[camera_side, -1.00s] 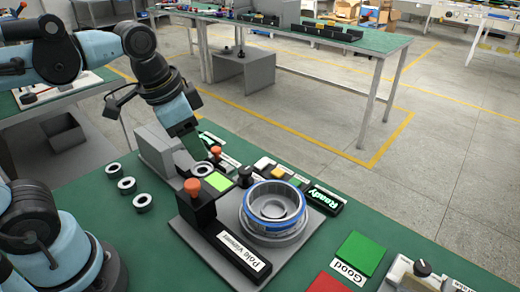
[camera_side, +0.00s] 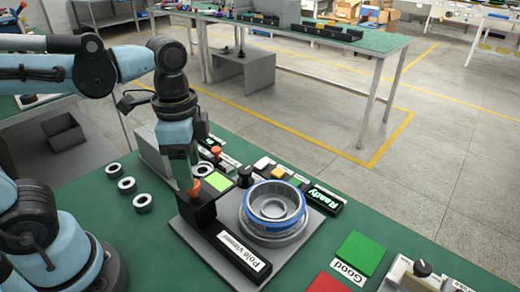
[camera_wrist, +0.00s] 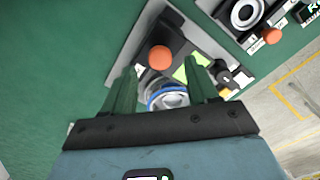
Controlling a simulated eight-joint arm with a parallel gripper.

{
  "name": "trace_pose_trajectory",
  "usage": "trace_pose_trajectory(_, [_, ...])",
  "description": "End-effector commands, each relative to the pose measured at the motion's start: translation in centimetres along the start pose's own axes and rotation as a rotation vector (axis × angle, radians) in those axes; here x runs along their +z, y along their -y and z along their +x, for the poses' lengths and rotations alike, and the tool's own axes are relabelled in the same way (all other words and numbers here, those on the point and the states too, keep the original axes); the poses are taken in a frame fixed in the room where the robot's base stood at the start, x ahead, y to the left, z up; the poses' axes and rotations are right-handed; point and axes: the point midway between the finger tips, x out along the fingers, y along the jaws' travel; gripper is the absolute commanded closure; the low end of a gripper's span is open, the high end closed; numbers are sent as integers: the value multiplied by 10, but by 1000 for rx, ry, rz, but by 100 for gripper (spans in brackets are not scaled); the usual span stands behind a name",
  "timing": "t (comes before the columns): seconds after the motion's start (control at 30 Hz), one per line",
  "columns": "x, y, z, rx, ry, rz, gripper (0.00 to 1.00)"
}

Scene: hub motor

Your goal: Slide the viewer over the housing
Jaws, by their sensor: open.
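The viewer (camera_side: 204,213) is a black block with a lit green screen and an orange knob (camera_side: 195,187), on a grey base plate labelled "Pole Viewer". The housing (camera_side: 272,203) is a round silver part with a blue rim, seated on a round grey holder to the right of the viewer; the two stand apart. My gripper (camera_side: 188,188) points down just above the viewer, close to the knob. In the wrist view the green fingers of my gripper (camera_wrist: 164,72) are open and empty. The knob (camera_wrist: 161,57) shows between and beyond the fingertips, and the housing (camera_wrist: 167,98) is partly hidden.
Several small dark rings (camera_side: 127,185) lie on the green table to the left. A second station with an orange knob (camera_side: 216,152) stands behind the viewer. A lit "Ready" sign (camera_side: 325,199) and a green "Good" pad (camera_side: 361,253) are to the right.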

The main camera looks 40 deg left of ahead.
Motion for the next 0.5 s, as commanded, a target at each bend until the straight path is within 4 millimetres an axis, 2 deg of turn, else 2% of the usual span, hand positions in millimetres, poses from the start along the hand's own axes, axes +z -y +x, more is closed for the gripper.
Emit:
trace_pose_trajectory(0.2, [0,0,23,-1,0,-1,41])
trace_pose_trajectory(0.5, [0,0,33,-1,0,-1,41])
